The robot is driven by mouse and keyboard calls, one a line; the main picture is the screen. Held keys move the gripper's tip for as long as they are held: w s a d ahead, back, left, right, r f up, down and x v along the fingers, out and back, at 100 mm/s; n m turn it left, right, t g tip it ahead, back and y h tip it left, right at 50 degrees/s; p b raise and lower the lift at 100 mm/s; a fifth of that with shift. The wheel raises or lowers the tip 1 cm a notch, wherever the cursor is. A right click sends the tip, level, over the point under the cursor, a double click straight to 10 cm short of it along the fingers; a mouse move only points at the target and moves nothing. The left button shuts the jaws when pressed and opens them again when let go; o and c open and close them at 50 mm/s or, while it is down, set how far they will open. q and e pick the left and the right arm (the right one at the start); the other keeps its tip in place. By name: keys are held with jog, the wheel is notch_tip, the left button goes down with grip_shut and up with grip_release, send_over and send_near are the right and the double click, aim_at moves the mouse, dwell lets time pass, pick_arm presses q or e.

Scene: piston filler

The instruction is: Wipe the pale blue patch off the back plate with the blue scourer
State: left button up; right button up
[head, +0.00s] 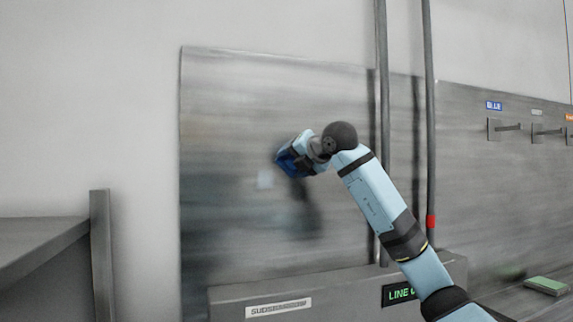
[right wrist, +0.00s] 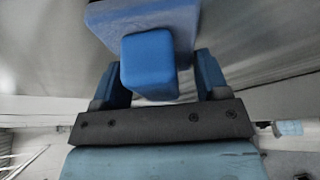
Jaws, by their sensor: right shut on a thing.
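The back plate (head: 230,110) is a large grey brushed metal sheet standing upright against the wall. A small pale blue patch (head: 265,179) shows on it, just left of and below my right gripper (head: 294,163). That gripper is shut on the blue scourer (head: 284,160), which is largely hidden by the gripper in the head view. In the right wrist view, the blue scourer (right wrist: 148,62) has its grip block between the fingers and its wide pad beyond, close to the plate. I cannot tell whether the pad touches the plate. My left gripper is not in view.
Two upright grey pipes (head: 383,100) stand behind my right arm. A grey box with a lit green sign (head: 398,293) sits below the plate. Labelled hooks (head: 508,128) and a green pad (head: 547,285) are at the right. A grey bench (head: 40,240) stands at the left.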

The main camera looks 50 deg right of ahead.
jog(key=shift+s+d, duration=0.3)
jog(key=shift+d, duration=0.25)
jog(key=shift+s+d, duration=0.2)
jog(key=shift+d, duration=0.2)
pick_arm(q)
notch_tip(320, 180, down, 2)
jog(key=shift+b, duration=0.95)
pick_arm(e)
jog(key=s+d, duration=0.3)
jog(key=d, duration=0.2)
jog(key=shift+d, duration=0.25)
pick_arm(q)
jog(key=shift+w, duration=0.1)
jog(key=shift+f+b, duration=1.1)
jog(key=shift+b, duration=0.05)
pick_arm(e)
jog(key=s+a, duration=0.3)
jog(key=s, duration=0.2)
jog(key=shift+s, duration=0.15)
